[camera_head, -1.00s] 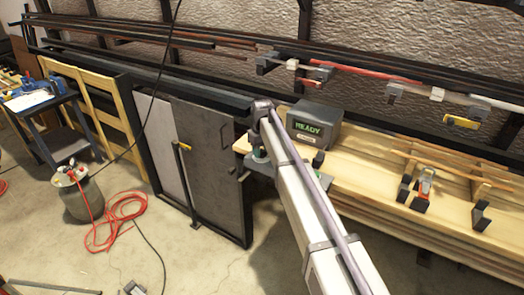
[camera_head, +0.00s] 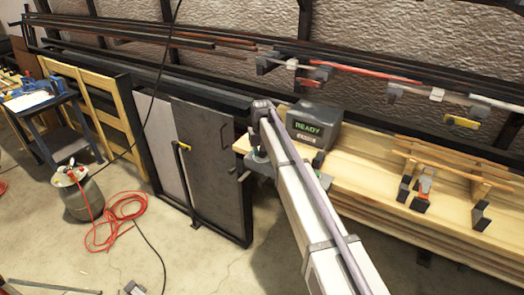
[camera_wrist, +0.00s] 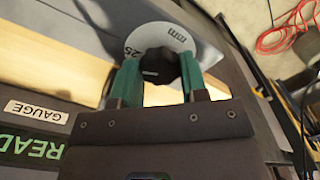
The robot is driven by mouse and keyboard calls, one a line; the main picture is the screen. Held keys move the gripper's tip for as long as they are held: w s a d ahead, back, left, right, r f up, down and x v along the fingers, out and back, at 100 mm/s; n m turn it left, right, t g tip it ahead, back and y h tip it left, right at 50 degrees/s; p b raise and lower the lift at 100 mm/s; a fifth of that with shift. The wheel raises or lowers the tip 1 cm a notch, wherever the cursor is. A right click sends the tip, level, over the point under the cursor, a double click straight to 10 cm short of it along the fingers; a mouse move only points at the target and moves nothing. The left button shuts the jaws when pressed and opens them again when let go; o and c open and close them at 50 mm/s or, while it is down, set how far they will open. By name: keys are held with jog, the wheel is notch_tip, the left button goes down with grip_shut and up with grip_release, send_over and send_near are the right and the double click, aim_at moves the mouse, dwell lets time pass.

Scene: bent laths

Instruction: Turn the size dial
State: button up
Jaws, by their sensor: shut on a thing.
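The size dial has a pale disc (camera_wrist: 172,40) marked "mm" and "25", with a black knob (camera_wrist: 159,66) at its centre, in the wrist view. My gripper (camera_wrist: 156,70) has two green fingers, one on each side of the knob, and is shut on it. The disc shows beyond the fingers, and part of its near side is hidden by them and the knob. In the head view my gripper (camera_head: 258,156) is small and partly behind my arm, beside the grey gauge box (camera_head: 313,124), whose green display reads READY.
The box stands on a pale wooden bench (camera_head: 375,165). A GAUGE label (camera_wrist: 37,112) and the READY display lie left of my gripper in the wrist view. Clamps (camera_head: 424,185) and laths are to the right.

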jog(key=o, duration=0.9)
jog(key=shift+r, duration=0.1)
notch_tip(320, 180, up, 11)
jog(key=p, duration=1)
jog(key=shift+f+p, duration=0.2)
jog(key=shift+p, duration=0.2)
jog(key=s+d+m, duration=0.1)
jog(key=s+d, duration=0.6)
jog(key=s, duration=0.5)
jog(key=s+d+m, duration=0.1)
jog(key=s+d, duration=0.7)
jog(key=s, duration=0.4)
jog(key=s+d+m, duration=0.1)
jog(key=s+d, duration=0.7)
jog(key=s, duration=0.4)
jog(key=shift+s+d, duration=0.1)
jog(key=shift+d, duration=0.1)
